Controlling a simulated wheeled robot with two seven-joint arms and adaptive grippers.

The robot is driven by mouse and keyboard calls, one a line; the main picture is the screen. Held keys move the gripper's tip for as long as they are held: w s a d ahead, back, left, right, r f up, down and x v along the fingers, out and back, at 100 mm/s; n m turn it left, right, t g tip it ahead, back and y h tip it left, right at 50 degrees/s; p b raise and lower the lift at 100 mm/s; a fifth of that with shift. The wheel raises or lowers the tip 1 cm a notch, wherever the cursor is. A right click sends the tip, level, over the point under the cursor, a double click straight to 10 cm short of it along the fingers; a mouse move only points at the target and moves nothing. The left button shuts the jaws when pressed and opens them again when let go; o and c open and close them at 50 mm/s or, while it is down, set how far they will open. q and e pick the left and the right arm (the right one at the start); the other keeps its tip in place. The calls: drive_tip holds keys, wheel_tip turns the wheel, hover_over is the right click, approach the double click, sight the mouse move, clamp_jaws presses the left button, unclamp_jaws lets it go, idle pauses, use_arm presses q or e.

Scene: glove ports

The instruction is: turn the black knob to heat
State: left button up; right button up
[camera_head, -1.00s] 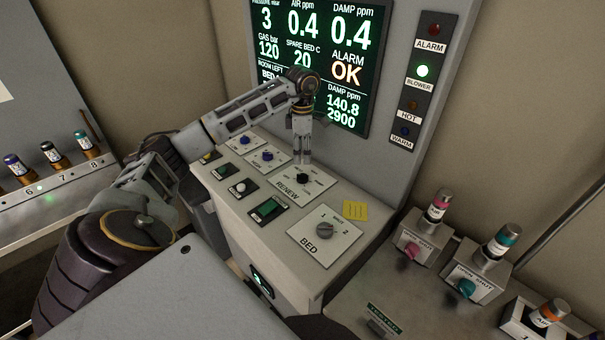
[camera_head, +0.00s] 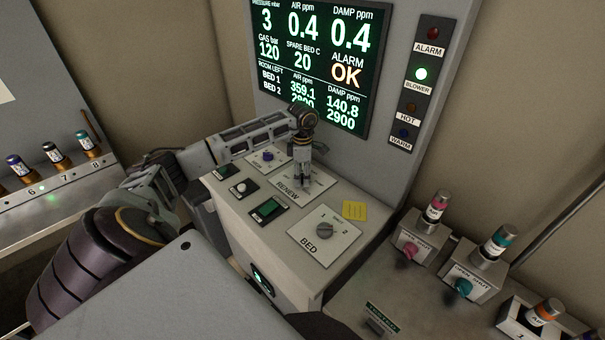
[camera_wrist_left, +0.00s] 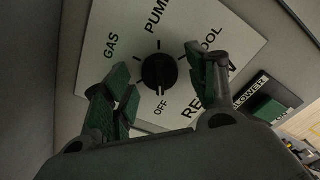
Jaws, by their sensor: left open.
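The black knob (camera_wrist_left: 159,72) sits on the white RENEW plate (camera_wrist_left: 85,50), seen close in the left wrist view. The words GAS, PUMP, OFF and part of a word ending in OOL show around it; I read no HEAT label. My left gripper (camera_head: 302,184) is over this plate and hides the knob in the head view. In the left wrist view its green-padded fingers are open, one on each side of the knob, with visible gaps. My right gripper is not in view.
A grey BED knob (camera_head: 324,229) is nearer on the same console, beside a yellow note (camera_head: 354,210). Green (camera_head: 267,208) and white (camera_head: 241,187) buttons line its front. The display (camera_head: 330,60) stands close behind my left arm. Capped valve blocks (camera_head: 472,276) stand at right.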

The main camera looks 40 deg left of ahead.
use_arm(q)
drive_tip(key=shift+f, duration=0.1)
drive_tip(key=shift+c, duration=0.5)
drive_tip(key=c, duration=1)
drive_tip(key=shift+o, duration=0.2)
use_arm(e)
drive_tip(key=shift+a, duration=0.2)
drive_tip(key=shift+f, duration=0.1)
